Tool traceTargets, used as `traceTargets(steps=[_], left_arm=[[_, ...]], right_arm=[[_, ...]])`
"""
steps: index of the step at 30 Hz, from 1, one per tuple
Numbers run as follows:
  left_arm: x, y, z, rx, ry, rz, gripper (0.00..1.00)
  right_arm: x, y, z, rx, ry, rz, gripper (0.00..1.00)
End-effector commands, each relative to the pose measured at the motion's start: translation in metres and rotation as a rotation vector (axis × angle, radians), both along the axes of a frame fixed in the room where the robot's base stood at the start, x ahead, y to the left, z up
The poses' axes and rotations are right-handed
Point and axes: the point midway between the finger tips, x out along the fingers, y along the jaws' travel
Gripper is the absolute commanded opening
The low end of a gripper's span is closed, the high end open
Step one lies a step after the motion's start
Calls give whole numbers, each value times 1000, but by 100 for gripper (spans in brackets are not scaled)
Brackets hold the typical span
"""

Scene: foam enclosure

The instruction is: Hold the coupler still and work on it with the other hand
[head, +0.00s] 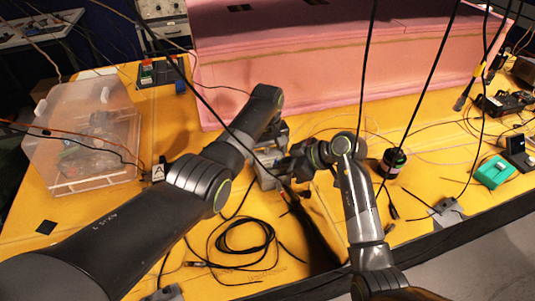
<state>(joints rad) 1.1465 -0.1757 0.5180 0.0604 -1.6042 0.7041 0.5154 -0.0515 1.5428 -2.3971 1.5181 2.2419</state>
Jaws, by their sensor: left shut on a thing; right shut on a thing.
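My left gripper (268,178) reaches down from the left arm's wrist near the pink foam wall, low over the yellow table (170,120). My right gripper (285,168) comes in from the right and points left, its tip close beside the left gripper. Both are shut, and they meet at one spot above the table. The coupler between them is small and mostly hidden by the fingers, so its shape and tilt cannot be made out.
A pink foam block (290,75) stands behind the grippers. A clear plastic bin (85,135) is at left. A coiled black cable (240,238) lies in front. A black cylinder (393,162) and a green box (493,172) stand at right. Thin cables hang across the view.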

Motion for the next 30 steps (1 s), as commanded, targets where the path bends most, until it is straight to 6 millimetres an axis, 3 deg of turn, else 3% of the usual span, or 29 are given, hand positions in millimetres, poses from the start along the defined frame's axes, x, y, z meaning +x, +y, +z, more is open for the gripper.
traceTargets(steps=[8,18,27,28,30], left_arm=[[0,-1,1,-1,1,-1,44],[-1,-1,1,-1,2,-2,44],[-1,-1,1,-2,3,-2,44],[-1,-1,1,-1,3,-2,44],[-1,-1,1,-2,2,-2,44]], right_arm=[[0,0,0,-1,-2,-12,0],[-4,3,0,1,-2,-282,0],[-3,2,0,-2,-3,-315,0],[-3,2,0,-2,-3,-315,17],[-3,2,0,-1,-3,-314,26]])
